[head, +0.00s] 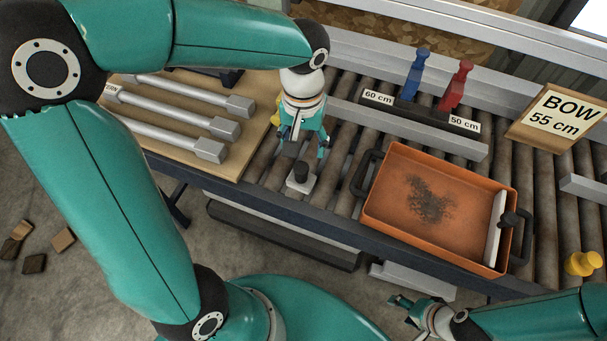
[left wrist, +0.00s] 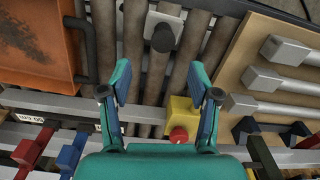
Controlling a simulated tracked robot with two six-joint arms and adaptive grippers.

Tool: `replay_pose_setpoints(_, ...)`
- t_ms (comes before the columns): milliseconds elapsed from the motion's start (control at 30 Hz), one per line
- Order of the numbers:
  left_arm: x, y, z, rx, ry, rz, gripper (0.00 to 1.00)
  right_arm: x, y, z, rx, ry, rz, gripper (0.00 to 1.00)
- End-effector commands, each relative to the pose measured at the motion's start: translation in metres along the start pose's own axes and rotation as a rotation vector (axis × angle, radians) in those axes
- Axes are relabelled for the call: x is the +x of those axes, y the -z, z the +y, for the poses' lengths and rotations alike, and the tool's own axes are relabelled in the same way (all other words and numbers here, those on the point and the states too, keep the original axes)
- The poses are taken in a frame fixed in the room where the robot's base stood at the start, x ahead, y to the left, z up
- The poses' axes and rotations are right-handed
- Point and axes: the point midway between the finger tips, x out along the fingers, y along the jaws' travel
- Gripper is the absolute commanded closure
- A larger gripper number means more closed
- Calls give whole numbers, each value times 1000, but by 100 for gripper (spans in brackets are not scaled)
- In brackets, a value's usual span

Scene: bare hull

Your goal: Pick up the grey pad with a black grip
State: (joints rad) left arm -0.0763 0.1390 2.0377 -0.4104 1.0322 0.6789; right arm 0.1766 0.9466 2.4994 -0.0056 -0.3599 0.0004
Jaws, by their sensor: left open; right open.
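The grey pad with a black grip (head: 300,182) lies on the roller conveyor, near its front edge, between the wooden board and the orange tray. In the left wrist view the grey pad (left wrist: 176,24) is at the top middle, with its black grip (left wrist: 163,38) standing up. My left gripper (head: 307,151) is open and empty, pointing down just behind and above the pad in the head view. In the left wrist view its fingers (left wrist: 160,78) are spread, with the pad beyond their tips. My right gripper (head: 402,308) is open and empty, low in front of the conveyor.
An orange tray (head: 385,215) with dark grit and a white plate with a black handle stands right of the pad. A board (head: 150,135) with grey bars is on the left. A yellow box with a red button (left wrist: 180,120) is behind. Rollers around the pad are bare.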

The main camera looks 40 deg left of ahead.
Motion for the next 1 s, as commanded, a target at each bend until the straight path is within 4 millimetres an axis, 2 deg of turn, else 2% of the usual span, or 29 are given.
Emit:
replay_pose_setpoints(100, 28, -1, 0, 1, 3, -6, 38, 0, 0, 0, 0, 0, 1, 40)
replay_pose_setpoints(300, 56, 0, 1, 3, 1, -3, 38, -1, 0, 0, 0, 0, 1, 40)
replay_pose_setpoints(567, 72, -1, 0, 5, 2, -4, 38, -4, 0, -2, 0, 0, 1, 40)
replay_pose_setpoints(833, 108, 0, -4, 6, 0, -3, 38, -9, 0, -3, 0, 0, 1, 40)
replay_pose_setpoints(1000, 114, 0, -3, 5, -2, 0, 38, -9, 0, -3, 0, 0, 1, 40)
